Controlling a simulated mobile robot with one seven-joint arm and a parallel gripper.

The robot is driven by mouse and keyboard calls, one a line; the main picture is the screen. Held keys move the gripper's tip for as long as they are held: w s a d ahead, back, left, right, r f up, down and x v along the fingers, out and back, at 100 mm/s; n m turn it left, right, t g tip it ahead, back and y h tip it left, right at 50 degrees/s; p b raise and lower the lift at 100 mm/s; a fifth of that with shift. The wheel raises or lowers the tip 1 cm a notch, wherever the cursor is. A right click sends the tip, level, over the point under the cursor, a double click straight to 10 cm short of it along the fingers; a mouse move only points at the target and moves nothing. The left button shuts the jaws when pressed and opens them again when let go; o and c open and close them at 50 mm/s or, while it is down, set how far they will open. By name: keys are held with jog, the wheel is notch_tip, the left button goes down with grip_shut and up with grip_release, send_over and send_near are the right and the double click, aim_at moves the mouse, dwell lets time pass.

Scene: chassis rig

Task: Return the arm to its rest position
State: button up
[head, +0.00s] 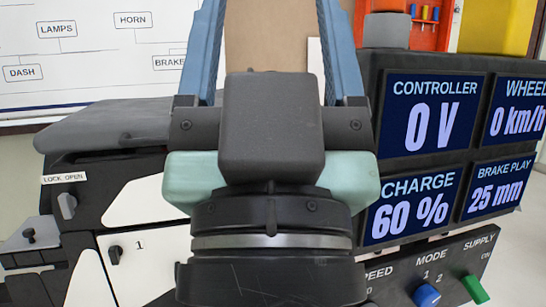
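My gripper (272,25) points away from me in the middle of the head view. Its two blue fingers stand well apart. Their tips run out of the top of the picture, and I see nothing held in the part that shows. The dark wrist, the pale green housing and a black block on top fill the lower middle. They hide part of the rig behind them. The rest of my arm is not in view.
A display unit (427,114) stands close on the right, reading 0 V and 60 %. Below it is a panel with a blue knob (426,295) and a green knob (475,289). On the left is a black-and-white cabinet (140,262) under a grey top (110,126). A whiteboard (95,90) stands behind.

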notch_tip(320, 180, up, 38)
jog(key=p, duration=3.6)
jog(key=shift+r+p, duration=0.2)
jog(key=shift+p, duration=0.1)
jog(key=shift+s, duration=0.1)
grip_shut()
